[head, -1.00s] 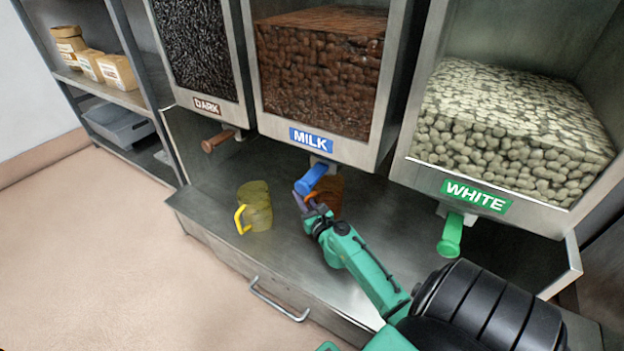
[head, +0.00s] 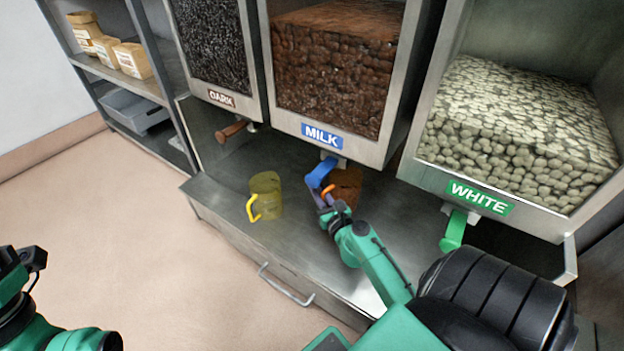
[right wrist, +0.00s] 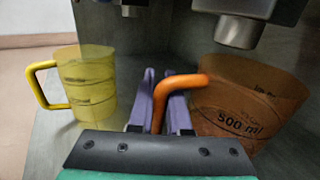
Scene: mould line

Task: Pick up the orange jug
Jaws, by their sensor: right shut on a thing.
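The orange jug (head: 347,184) stands on the metal counter under the MILK dispenser. It also shows at the right of the right wrist view (right wrist: 245,100), marked "500 ml". My right gripper (head: 326,200) is at the jug's left side. In the right wrist view its purple fingers (right wrist: 164,98) are on both sides of the orange handle and shut on it. The jug looks upright and at counter level; its base is partly hidden by my arm and gripper. Part of my left arm shows at the lower left of the head view, but its fingers do not.
A yellow jug (head: 266,194) stands left of the orange one, its handle toward the left. The blue MILK lever (head: 320,172) hangs close above my right gripper. Dark (head: 229,131) and green (head: 454,230) levers are to either side. A shelf (head: 120,80) stands at the left.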

